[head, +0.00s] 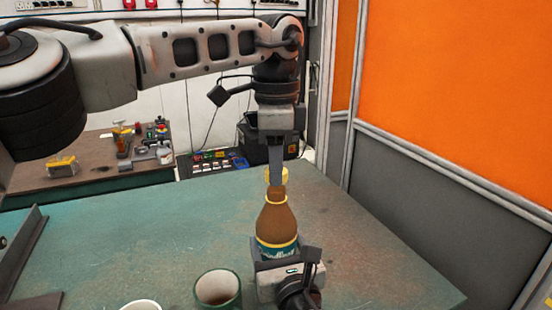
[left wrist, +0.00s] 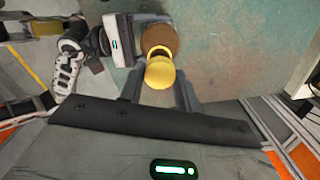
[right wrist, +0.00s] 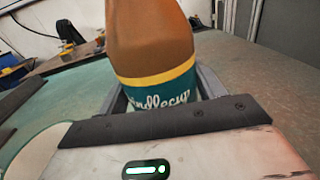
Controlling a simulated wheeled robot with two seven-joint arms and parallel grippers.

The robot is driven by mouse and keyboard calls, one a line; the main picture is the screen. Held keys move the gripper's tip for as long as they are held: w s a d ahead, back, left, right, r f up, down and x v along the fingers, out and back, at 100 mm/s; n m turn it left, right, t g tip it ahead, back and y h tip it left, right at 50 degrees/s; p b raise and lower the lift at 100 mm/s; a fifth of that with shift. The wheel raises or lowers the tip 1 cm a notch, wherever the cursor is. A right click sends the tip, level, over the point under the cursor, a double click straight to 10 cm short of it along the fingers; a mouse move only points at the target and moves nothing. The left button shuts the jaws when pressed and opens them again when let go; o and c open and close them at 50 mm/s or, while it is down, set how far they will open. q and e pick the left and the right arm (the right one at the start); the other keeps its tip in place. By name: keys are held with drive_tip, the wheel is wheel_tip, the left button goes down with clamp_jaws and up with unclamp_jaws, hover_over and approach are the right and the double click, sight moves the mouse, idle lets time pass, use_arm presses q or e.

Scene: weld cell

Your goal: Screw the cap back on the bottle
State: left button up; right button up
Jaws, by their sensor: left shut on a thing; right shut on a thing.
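The brown bottle (head: 277,222), with a yellow neck ring and teal label, stands upright on the green table. My right gripper (head: 283,262) is shut around its lower body; the bottle (right wrist: 152,35) fills the middle of the right wrist view. My left gripper (head: 276,172) points down over the neck, shut on the yellow cap (head: 284,175). In the left wrist view the cap (left wrist: 160,73) sits between the fingers, in front of the bottle's neck ring and brown shoulder (left wrist: 160,38). The fingers partly hide the neck top; I cannot tell whether cap and neck touch.
A green-rimmed cup (head: 217,288) stands just left of the bottle, and a white cup (head: 141,305) is at the bottom edge. A dark metal angle piece (head: 22,250) lies at the left. The table (head: 370,255) is clear to the right, before an orange-and-grey partition (head: 450,180).

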idle(0.3)
use_arm(q)
drive_tip(key=shift+f, duration=0.9)
drive_tip(key=shift+f, duration=0.55)
